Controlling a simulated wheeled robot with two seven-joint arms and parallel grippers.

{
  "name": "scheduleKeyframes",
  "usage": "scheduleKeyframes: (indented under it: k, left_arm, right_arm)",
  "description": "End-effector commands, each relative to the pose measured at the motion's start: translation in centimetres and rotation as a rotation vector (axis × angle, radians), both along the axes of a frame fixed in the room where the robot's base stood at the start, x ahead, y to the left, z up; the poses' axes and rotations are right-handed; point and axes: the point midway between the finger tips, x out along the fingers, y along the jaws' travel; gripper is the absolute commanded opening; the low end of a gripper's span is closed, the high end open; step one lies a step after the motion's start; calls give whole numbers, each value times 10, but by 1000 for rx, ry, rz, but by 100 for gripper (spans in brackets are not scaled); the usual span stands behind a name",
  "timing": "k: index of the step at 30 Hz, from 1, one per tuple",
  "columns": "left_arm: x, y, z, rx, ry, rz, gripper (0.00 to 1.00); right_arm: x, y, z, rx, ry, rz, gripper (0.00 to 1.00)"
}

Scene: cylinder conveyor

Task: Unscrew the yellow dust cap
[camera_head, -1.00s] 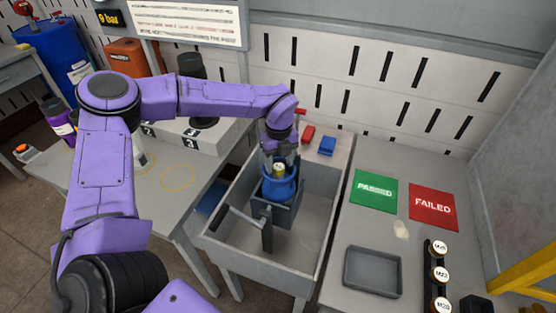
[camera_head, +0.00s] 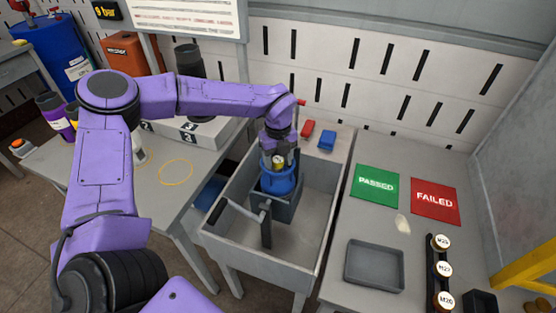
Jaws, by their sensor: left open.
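The yellow dust cap (camera_head: 278,162) sits on top of a blue cylinder (camera_head: 279,181). The cylinder stands upright in a dark clamp (camera_head: 285,208) with a long handle, inside a grey trough. My left gripper (camera_head: 278,157) points down over the cap from above. Its jaws are open, with the fingers close around the cap; I cannot tell whether they touch it. Part of the cap is hidden by the gripper. My right gripper is not in view.
The grey trough (camera_head: 311,235) has raised walls around the clamp. To the right are a green PASSED mat (camera_head: 375,186), a red FAILED mat (camera_head: 436,202), a grey tray (camera_head: 375,267) and several round gauges.

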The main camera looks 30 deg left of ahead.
Motion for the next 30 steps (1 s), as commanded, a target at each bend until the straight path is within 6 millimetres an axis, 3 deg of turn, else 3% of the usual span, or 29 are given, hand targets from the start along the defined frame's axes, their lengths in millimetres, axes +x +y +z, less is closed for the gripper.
scheduleKeyframes:
  k: [8, 9, 13, 17, 21, 24, 30]
  left_arm:
    - [2, 1, -2, 0, -2, -1, 58]
    - [2, 1, -2, 0, -2, -1, 44]
    - [2, 1, -2, 0, -4, -1, 1]
    - [2, 1, -5, 0, -4, 35, 0]
    - [3, 1, -12, 2, -8, 300, 0]
    - [2, 1, -9, 4, -7, 457, 0]
    - [2, 1, -1, 5, -2, 528, 0]
  right_arm:
    - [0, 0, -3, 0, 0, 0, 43]
    - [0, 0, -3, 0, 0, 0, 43]
    - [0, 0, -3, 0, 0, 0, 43]
    - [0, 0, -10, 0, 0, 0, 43]
    - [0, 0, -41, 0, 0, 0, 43]
    - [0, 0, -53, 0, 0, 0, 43]
    - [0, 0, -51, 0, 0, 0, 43]
